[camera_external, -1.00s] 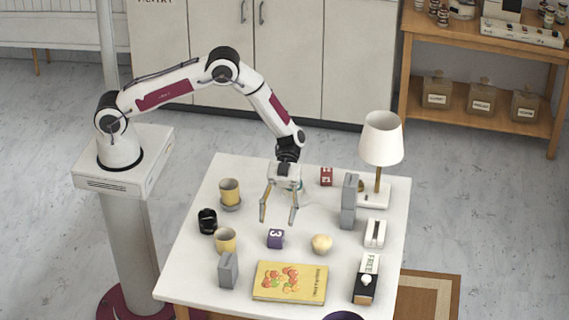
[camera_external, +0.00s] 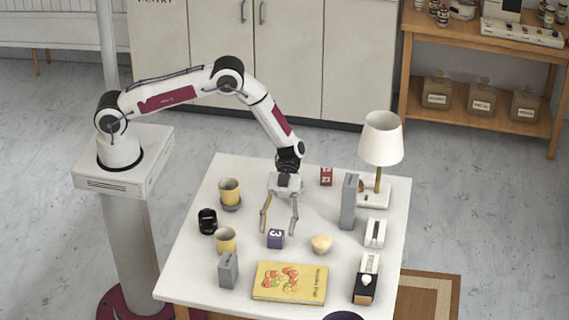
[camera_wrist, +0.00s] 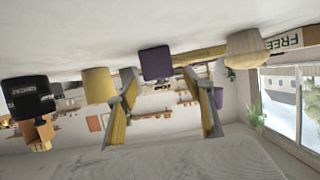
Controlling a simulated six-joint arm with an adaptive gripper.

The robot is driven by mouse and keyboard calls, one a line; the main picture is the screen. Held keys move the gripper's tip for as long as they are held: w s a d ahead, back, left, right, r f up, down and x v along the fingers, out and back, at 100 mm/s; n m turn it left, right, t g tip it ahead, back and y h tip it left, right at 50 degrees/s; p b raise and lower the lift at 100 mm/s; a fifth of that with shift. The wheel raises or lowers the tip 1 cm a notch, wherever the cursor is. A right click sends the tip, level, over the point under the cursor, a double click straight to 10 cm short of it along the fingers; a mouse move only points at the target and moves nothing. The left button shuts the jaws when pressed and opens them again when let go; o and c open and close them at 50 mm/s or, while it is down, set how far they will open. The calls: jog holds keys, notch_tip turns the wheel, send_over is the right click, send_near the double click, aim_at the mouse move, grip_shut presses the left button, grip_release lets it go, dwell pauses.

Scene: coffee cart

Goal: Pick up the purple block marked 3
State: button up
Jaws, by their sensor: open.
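The purple block marked 3 (camera_external: 275,238) sits on the white table near its middle, with the numeral on a side face. My gripper (camera_external: 278,232) is open and empty, pointing down, with its fingertips around or just behind the block in the outside view. I cannot tell from that view whether the fingers straddle it. In the wrist view, which is upside down, the purple block (camera_wrist: 156,63) shows between the two spread fingers (camera_wrist: 163,105), beyond their tips. No contact between fingers and block is visible.
A yellow cup (camera_external: 225,240) stands left of the block and a pale yellow round item (camera_external: 321,243) right of it. A yellow book (camera_external: 290,282) lies in front. A grey upright box (camera_external: 349,202) and a lamp (camera_external: 381,140) stand at the right.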

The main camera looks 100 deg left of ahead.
aim_at(276, 231)
jog(key=shift+x, duration=1.6)
jog(key=shift+f, duration=0.15)
jog(key=c, duration=1.2)
